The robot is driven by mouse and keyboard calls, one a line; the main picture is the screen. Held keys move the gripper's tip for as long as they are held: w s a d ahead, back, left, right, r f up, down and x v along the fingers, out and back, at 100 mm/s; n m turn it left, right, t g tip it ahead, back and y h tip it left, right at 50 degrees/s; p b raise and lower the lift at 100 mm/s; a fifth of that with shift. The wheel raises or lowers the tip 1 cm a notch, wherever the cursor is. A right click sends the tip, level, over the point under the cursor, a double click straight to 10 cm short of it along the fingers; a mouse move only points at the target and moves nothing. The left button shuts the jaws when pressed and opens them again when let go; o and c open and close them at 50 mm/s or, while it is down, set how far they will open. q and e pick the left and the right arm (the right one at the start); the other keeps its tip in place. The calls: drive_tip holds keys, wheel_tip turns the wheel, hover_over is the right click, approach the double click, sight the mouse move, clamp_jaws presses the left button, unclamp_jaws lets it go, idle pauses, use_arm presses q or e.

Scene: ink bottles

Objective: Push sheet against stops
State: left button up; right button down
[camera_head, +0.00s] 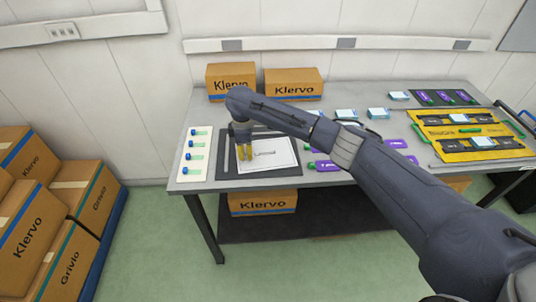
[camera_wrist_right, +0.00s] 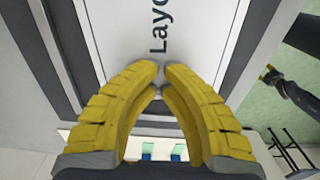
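A white sheet (camera_head: 283,146) with printed lettering lies on a dark mat (camera_head: 231,179) at the left of the table. The sheet also shows in the right wrist view (camera_wrist_right: 115,25), with large letters. Pale grey strips run beside the sheet; I cannot tell clearly which are the stops or whether the sheet touches them. My right gripper (camera_head: 245,157) points down over the left part of the sheet. In the wrist view its yellow fingertips (camera_wrist_right: 161,70) are together, with nothing held; contact with the sheet is unclear. A dark arm part with a yellow tip, apparently my left gripper (camera_wrist_right: 268,74), shows over the floor.
A white card (camera_head: 195,152) with several blue-capped bottles lies left of the mat. Two Klervo boxes (camera_head: 231,80) stand at the back. Purple cards (camera_head: 326,165), pale blue-topped items and a yellow tray (camera_head: 440,131) lie to the right, partly behind my right arm.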

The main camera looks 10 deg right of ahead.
sight(236, 149)
drive_tip(key=shift+w+a+f, duration=0.1)
drive_tip(key=shift+w+a, duration=0.5)
drive_tip(key=shift+w, duration=0.2)
drive_tip(key=shift+w+a, duration=0.6)
drive_tip(key=shift+w, duration=0.2)
drive_tip(key=shift+w+a+f, duration=0.1)
drive_tip(key=shift+w+a, duration=0.35)
idle(0.5)
drive_tip(key=shift+w+r, duration=0.1)
drive_tip(key=shift+r, duration=3.45)
